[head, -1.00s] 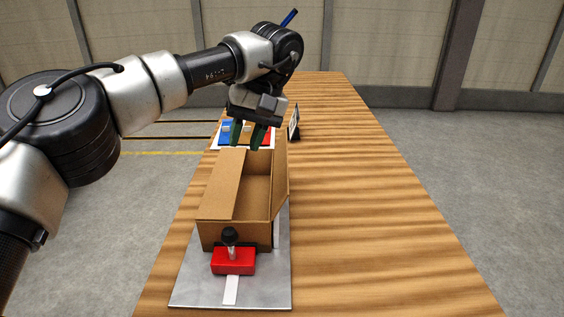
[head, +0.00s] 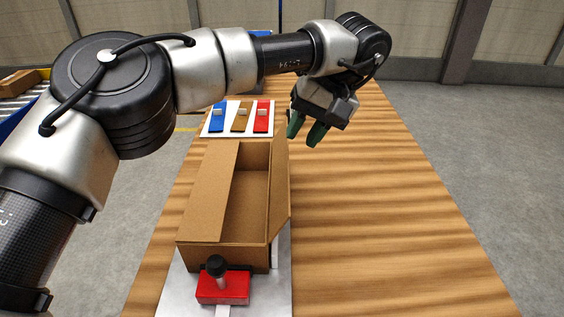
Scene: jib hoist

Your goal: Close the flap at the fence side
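An open-topped cardboard box (head: 225,258) stands on a metal plate (head: 280,293) on the wooden table. Its left flap (head: 209,192) lies folded inward over part of the opening. Its right flap (head: 279,190) stands up steeply along the right side. The space between the flaps is open and the inside looks empty. My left gripper (head: 305,136) is above the table, near the far end of the right flap and a little to its right. Its two green fingers are apart with nothing between them. My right gripper is not in view. I cannot make out a fence clearly.
A red clamp (head: 223,287) with a black knob stands at the box's near end. Beyond the box, a white board (head: 205,130) carries blue, brown and red pieces. The table (head: 400,220) is clear on the right.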

